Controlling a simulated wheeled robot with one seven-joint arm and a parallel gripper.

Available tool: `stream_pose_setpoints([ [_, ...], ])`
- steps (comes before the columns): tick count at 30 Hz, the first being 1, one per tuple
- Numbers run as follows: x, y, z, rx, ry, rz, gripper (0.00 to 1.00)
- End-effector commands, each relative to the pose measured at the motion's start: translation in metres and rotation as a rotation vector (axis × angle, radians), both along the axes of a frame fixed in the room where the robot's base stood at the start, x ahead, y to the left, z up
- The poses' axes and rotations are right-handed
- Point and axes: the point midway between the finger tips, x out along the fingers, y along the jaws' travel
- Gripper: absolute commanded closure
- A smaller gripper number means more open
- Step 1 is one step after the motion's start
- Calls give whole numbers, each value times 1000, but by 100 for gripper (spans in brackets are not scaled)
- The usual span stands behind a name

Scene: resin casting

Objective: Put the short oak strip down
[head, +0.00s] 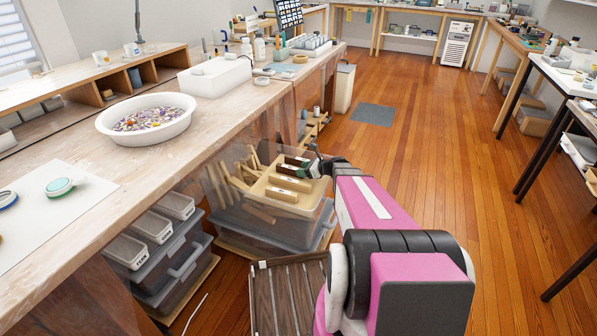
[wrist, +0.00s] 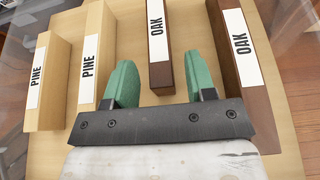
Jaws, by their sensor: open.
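The short oak strip (wrist: 160,50) is a dark brown bar with a white OAK label. It lies on a pale wooden board (wrist: 210,140) between the two green fingers of my gripper (wrist: 162,80). The gripper is open, with a visible gap on each side of the strip. A second, larger-looking OAK strip (wrist: 245,60) lies just right of the right finger. Two pale PINE strips (wrist: 92,55) lie on the left; the left finger is close to the nearer one. In the head view my gripper (head: 314,166) is low over the board, and the strips are small there.
The board sits on a clear bin (head: 262,228) with loose wood sticks, under the bench (head: 150,165). A dark slatted crate (head: 285,290) stands in front. Grey lidded bins (head: 170,265) are to the left. The wooden floor (head: 420,150) on the right is clear.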

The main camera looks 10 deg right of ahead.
Motion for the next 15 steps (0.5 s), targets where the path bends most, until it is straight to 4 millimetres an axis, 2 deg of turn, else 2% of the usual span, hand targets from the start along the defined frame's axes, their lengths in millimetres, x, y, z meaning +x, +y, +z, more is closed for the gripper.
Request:
stream_pose_setpoints([
  [1, -8, -10, 6, 0, -1, -4, 49],
  [9, -34, -49, 25, 0, 0, -3, 49],
  [15, -45, -66, 33, -1, 0, -1, 49],
])
